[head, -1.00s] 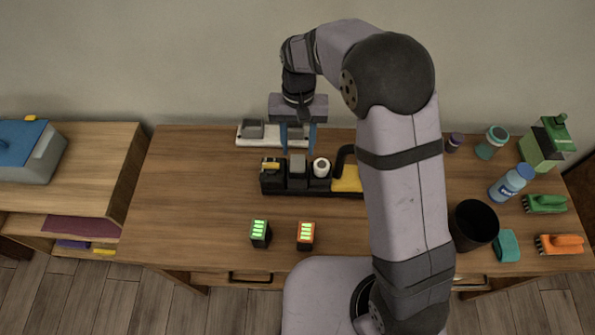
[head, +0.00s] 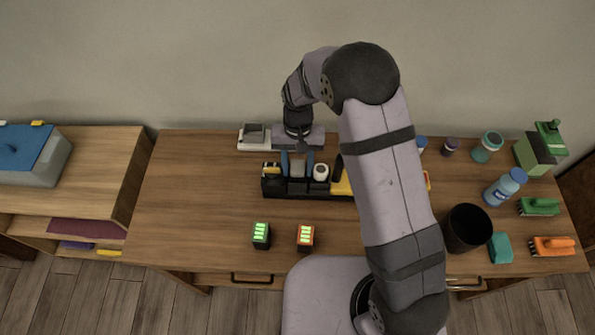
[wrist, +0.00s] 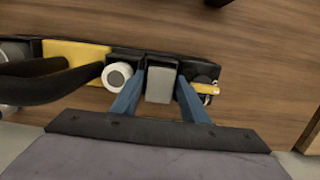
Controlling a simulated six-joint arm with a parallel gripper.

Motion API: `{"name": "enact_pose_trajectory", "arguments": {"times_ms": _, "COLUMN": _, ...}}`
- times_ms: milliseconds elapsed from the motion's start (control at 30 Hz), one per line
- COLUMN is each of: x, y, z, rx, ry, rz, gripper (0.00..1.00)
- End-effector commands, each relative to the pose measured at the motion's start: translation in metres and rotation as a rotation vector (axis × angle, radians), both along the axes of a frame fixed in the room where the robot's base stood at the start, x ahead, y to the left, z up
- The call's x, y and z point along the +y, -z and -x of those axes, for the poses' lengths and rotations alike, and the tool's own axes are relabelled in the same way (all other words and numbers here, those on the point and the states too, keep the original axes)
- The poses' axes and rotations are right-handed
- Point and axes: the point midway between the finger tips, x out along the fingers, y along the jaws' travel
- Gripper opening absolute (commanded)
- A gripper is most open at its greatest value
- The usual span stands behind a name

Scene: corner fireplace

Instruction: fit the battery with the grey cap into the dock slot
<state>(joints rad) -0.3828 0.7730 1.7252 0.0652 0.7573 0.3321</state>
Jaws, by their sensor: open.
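A grey-capped block (head: 297,169), which looks like the battery with the grey cap, sits upright in a black holder (head: 330,193) on the table. In the wrist view the grey cap (wrist: 160,86) shows between the two blue fingers of my gripper (wrist: 161,78). My gripper (head: 297,165) is open, with one finger on each side of the cap; I cannot tell whether they touch it. A pale device with a grey raised part (head: 253,136) lies at the back of the table, partly behind my gripper. I cannot tell which part is the dock slot.
The holder also carries a white roll (head: 320,172) and a yellow-topped item (head: 271,169). A green-lit black block (head: 261,235) and an orange-edged one (head: 305,236) stand in front. A black cup (head: 468,228), bottle (head: 505,187) and brushes lie right. The table's left is clear.

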Motion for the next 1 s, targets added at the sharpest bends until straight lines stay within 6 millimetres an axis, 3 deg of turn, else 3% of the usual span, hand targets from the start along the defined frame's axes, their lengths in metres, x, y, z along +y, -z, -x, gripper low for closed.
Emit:
{"name": "enact_pose_trajectory", "arguments": {"times_ms": 267, "x": 0.000, "y": 0.003, "z": 0.000, "rx": -0.001, "ry": 0.000, "rz": 0.000, "gripper": 0.41}}
{"name": "enact_pose_trajectory", "arguments": {"times_ms": 433, "x": 0.000, "y": 0.003, "z": 0.000, "rx": -0.001, "ry": 0.000, "rz": 0.000, "gripper": 0.02}}
{"name": "enact_pose_trajectory", "arguments": {"times_ms": 467, "x": 0.000, "y": 0.003, "z": 0.000, "rx": -0.001, "ry": 0.000, "rz": 0.000, "gripper": 0.01}}
{"name": "enact_pose_trajectory", "arguments": {"times_ms": 767, "x": 0.000, "y": 0.000, "z": -0.001, "rx": -0.003, "ry": 0.000, "rz": -0.001, "gripper": 0.01}}
{"name": "enact_pose_trajectory", "arguments": {"times_ms": 1000, "x": 0.001, "y": -0.022, "z": -0.001, "rx": -0.007, "ry": 0.000, "rz": -0.003, "gripper": 0.01}}
